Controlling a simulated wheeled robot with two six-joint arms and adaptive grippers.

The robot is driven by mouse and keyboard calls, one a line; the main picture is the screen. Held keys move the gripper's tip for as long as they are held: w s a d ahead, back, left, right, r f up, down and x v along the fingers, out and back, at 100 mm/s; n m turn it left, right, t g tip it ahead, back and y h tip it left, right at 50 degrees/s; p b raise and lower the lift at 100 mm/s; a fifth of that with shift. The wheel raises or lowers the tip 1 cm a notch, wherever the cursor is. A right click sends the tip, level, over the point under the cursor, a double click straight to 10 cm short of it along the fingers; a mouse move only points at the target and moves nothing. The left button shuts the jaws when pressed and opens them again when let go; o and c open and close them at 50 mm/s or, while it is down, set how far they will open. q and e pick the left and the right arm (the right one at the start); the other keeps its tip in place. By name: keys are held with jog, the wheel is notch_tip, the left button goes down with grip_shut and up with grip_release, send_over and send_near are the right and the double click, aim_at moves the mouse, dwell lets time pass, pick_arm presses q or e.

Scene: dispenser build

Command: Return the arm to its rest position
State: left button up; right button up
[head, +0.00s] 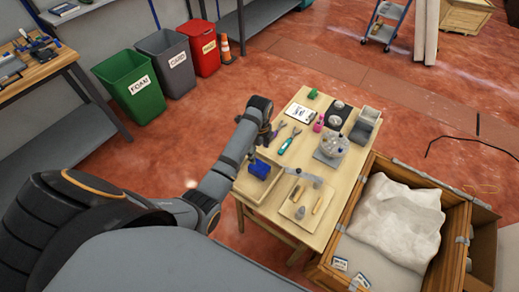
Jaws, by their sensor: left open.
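My left arm reaches in from the lower left to the left edge of the small wooden table (305,160). My left gripper (268,134) is open, small in the picture, above the table's left side near the wrenches. I see nothing held in it. Below it a blue object (260,169) sits in a wooden tray (243,186) at the table's near left corner. My right gripper is not in view.
On the table are a clipboard (300,112), a clear dome-like device (332,145), grey bins (365,124) and a board with small parts (299,211). A wooden crate (340,244) stands at right. Green (130,86), grey (171,65) and red bins (202,50) stand behind.

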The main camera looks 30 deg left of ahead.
pick_arm(q)
jog(key=shift+r, duration=0.7)
